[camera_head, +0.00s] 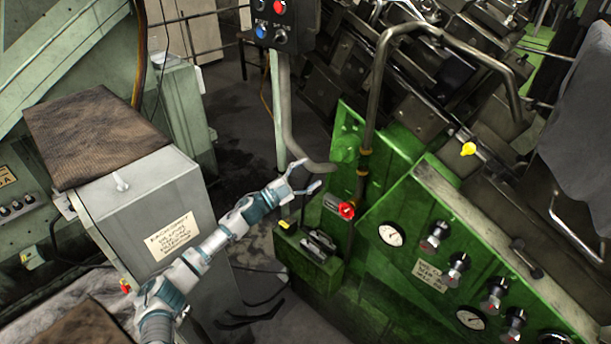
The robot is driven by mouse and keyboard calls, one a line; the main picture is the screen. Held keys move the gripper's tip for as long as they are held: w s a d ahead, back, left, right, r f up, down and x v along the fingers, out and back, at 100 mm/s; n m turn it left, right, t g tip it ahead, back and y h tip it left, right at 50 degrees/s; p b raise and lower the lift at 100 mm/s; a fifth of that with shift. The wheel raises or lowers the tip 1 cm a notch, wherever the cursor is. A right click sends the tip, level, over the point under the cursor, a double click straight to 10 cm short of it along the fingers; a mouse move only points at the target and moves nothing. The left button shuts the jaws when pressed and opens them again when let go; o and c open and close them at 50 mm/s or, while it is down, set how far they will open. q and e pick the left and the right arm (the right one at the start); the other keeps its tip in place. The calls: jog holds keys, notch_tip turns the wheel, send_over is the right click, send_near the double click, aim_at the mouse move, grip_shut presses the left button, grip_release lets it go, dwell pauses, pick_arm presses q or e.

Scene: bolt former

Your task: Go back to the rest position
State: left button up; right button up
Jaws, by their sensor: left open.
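My left arm comes in from the lower left, and its gripper (308,180) is open and empty. The gripper is in mid-picture, just left of the green machine (415,215), in front of a bent grey pipe. A red knob (346,210) on the green machine is a little to the lower right of the fingertips, and I see no contact with it. I cannot tell the depth between them. My right gripper is not in view.
A grey cabinet (130,215) with a paper label stands left, beside my arm. A control box (285,22) with red and blue buttons hangs on a post at the top. Gauges (391,235) and several knobs line the green machine. Dark floor (240,130) shows between cabinet and machine.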

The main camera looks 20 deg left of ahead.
pick_arm(q)
jog(key=shift+s+a+f, duration=0.2)
jog(key=shift+s+a, duration=0.15)
jog(key=shift+s, duration=0.05)
jog(key=shift+d, duration=0.2)
